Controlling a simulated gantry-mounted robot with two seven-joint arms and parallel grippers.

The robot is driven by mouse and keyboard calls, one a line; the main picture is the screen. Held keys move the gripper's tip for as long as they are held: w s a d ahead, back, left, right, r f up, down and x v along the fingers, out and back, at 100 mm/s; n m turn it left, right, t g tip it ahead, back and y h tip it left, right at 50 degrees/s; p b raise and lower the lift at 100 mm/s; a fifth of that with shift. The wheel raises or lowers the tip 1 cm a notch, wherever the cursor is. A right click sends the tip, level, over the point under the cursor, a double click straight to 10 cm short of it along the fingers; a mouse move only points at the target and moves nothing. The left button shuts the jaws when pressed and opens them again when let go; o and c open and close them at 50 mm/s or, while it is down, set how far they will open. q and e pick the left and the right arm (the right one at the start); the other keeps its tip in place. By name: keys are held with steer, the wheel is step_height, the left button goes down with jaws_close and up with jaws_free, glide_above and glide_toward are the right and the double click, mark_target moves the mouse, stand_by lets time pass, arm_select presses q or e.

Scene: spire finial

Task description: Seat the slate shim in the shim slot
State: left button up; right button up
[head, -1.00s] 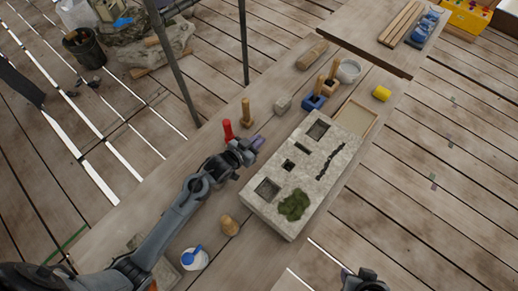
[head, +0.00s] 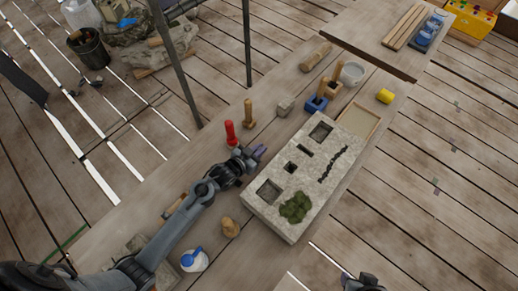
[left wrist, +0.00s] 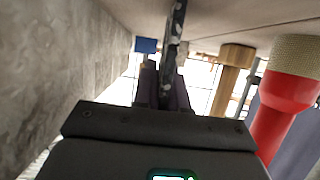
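A thin, dark speckled strip, which looks like the slate shim (left wrist: 175,45), stands edge-on between the fingers of my left gripper (left wrist: 163,88) in the left wrist view. The gripper looks shut on it. In the head view my left gripper (head: 257,155) is just left of the pale stone block (head: 280,222), and I cannot make out the shim there. The block's top has a narrow slot (head: 305,151), probably the shim slot, among square recesses. It also has a dark crack (head: 333,163) and green moss (head: 296,207). My right gripper (head: 362,282) shows only partly at the bottom edge.
A red-handled tool (head: 231,132) and a wooden peg-like tool (head: 249,113) stand left of the block. A wooden knob (head: 230,227) and white tub (head: 194,260) are nearer.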

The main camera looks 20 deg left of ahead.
arm_select(q)
steer(key=o, duration=0.4)
steer(key=shift+o, duration=0.2)
steer(key=shift+r, duration=0.2)
steer(key=p+v, duration=0.1)
steer(key=v, duration=1.1)
